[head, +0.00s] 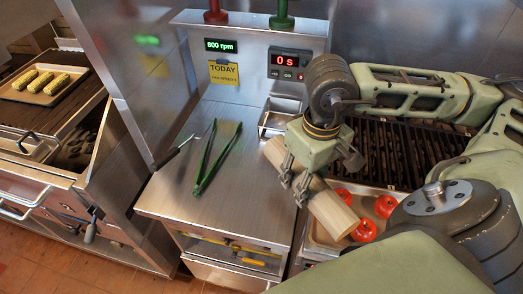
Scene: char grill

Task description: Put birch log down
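The birch log (328,208) is a pale tan cylinder. It lies slantwise under my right gripper (292,183), its near end pointing down and right over the tray of tomatoes. The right gripper's fingers are closed against the log near its middle, and the gripper body hides part of it. I cannot tell whether the log touches the surface below. My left gripper is not in view.
Red tomatoes (365,231) sit in a metal tray (318,236) beside the log. The grill grate (405,150) lies behind. Corn cobs (41,81) lie on a tray far left.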

